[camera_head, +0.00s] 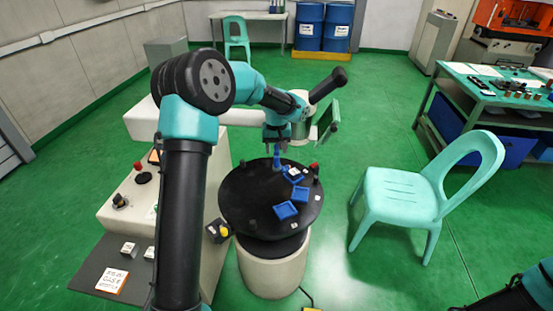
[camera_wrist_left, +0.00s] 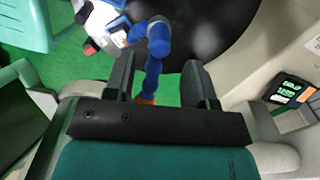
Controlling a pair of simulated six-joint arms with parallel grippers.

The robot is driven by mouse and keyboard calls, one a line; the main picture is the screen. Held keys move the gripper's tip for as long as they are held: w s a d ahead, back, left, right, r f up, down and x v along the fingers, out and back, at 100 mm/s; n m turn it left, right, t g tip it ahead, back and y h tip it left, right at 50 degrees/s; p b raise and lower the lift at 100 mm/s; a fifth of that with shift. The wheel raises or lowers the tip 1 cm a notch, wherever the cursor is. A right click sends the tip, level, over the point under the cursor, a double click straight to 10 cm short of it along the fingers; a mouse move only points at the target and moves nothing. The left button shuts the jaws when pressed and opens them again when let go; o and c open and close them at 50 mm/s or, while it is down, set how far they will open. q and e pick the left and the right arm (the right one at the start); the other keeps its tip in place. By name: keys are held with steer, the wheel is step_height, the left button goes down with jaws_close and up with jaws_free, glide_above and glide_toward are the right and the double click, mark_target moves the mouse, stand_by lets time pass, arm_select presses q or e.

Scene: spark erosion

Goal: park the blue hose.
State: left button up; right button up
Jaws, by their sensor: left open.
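The blue hose (camera_head: 277,159) stands near the back of the round black table (camera_head: 240,205) in the head view. In the left wrist view the hose (camera_wrist_left: 154,68) runs between the two jaws, with a thicker blue head above and an orange part low between the fingers. My left gripper (camera_head: 275,149) points down at the hose from above. In the left wrist view its fingers (camera_wrist_left: 158,82) are apart, with a gap on each side of the hose. My right gripper is out of view; only part of my right arm shows at the lower right corner.
Blue square trays (camera_head: 286,211) lie on the black table, with a red-topped post (camera_head: 314,166) at its right rim. A beige console (camera_head: 125,185) stands to the left. A turquoise chair (camera_head: 405,197) stands to the right. Green floor lies free between.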

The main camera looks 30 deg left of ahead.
mark_target(276, 157)
arm_select(q)
step_height(276, 157, down, 5)
steer(key=shift+r, duration=0.1)
stand_by(0.3)
jaws_close()
stand_by(0.4)
